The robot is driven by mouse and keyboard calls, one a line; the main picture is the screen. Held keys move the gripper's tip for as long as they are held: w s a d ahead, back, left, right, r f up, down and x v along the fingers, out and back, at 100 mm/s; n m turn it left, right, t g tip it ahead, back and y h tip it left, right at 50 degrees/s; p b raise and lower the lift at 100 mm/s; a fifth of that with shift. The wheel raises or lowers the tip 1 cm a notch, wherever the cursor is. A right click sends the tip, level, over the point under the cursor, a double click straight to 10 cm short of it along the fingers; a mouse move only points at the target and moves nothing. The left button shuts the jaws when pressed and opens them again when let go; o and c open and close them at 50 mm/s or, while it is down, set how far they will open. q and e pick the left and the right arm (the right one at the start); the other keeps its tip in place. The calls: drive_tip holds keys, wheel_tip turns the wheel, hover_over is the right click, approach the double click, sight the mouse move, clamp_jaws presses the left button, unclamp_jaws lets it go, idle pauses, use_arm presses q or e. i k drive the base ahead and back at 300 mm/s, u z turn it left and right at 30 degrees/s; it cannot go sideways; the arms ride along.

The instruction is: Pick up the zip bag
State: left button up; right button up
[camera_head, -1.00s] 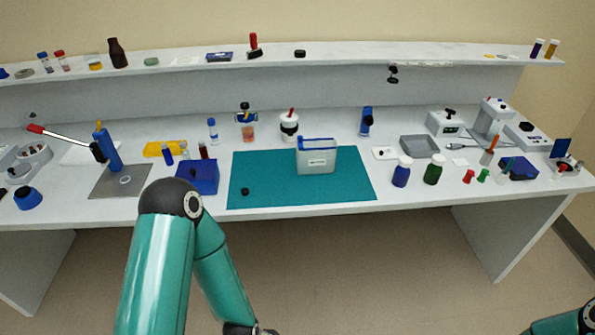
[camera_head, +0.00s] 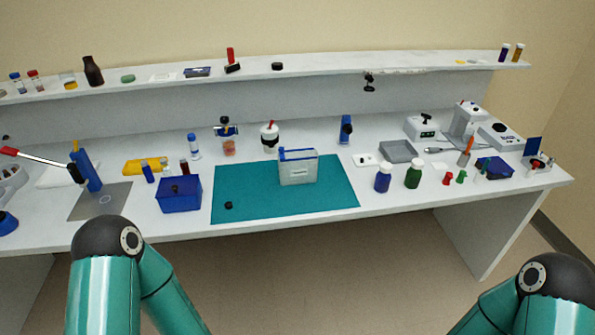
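The zip bag (camera_head: 298,172) stands upright on the teal mat (camera_head: 240,204). It is clear and greyish with a blue zip strip along its top and a small pale label on its front. My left arm comes in at the lower left and my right arm at the lower right, both in front of the bench. Neither gripper is in the picture, so whether they are open or shut is hidden. Nothing of mine touches the bag.
A small black cap (camera_head: 229,205) lies on the mat's left part. A blue box (camera_head: 179,194) stands left of the mat. A blue-capped bottle (camera_head: 383,178) and a green bottle (camera_head: 413,174) stand right of it. A shelf (camera_head: 330,66) runs behind.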

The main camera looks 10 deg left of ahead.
sight(300, 166)
drive_tip(key=u, duration=0.05)
drive_tip(key=i, duration=1)
drive_tip(key=z, duration=0.05)
